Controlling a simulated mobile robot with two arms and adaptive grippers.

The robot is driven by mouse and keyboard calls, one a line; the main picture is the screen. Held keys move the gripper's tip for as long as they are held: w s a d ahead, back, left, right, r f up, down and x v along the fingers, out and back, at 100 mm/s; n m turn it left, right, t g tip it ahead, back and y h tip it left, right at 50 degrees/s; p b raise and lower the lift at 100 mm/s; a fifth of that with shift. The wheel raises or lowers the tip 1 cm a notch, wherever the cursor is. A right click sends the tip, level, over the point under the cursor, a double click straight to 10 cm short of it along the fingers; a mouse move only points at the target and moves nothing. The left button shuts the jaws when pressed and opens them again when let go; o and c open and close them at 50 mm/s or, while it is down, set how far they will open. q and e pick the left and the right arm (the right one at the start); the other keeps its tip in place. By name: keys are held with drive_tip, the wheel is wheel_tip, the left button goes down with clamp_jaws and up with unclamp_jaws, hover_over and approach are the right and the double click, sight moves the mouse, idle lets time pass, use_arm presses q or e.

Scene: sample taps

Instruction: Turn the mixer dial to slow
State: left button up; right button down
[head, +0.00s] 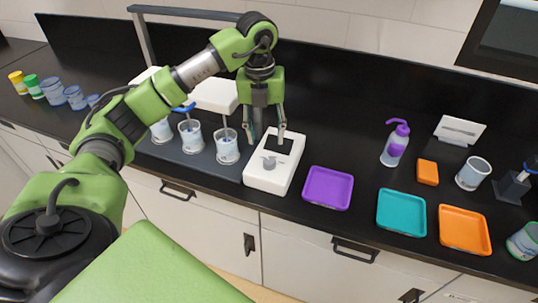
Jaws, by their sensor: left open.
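The mixer (258,178) is a white box on the dark counter, with a grey dial (269,163) on its top towards the front and a dark square pad at its back. The dial's setting is too small to read. My left gripper (266,138) points down over the back left part of the mixer, behind the dial. Its fingers are apart with nothing between them. It looks apart from the dial; whether a fingertip touches the mixer I cannot tell. My right gripper is out of view.
Left of the mixer, several white cups (227,147) stand under a rack. To the right lie a purple tray (328,188), a teal tray (401,213) and an orange tray (465,231). Behind them are a wash bottle (394,143), an orange block (428,172) and a cup (473,173).

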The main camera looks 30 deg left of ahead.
use_arm(q)
hover_over(269, 161)
drive_tip(key=f, duration=0.2)
drive_tip(key=f+p, duration=0.1)
drive_tip(key=f, duration=0.1)
drive_tip(key=shift+s+a+f, duration=0.1)
drive_tip(key=shift+s+a, duration=0.1)
wheel_tip(269, 161, down, 5)
drive_tip(key=shift+w+d+r+p, duration=0.1)
drive_tip(key=shift+w+d+p, duration=0.05)
drive_tip(key=shift+p, duration=0.4)
drive_tip(key=shift+f, duration=0.35)
drive_tip(key=shift+c, duration=1.1)
drive_tip(key=c, duration=0.9)
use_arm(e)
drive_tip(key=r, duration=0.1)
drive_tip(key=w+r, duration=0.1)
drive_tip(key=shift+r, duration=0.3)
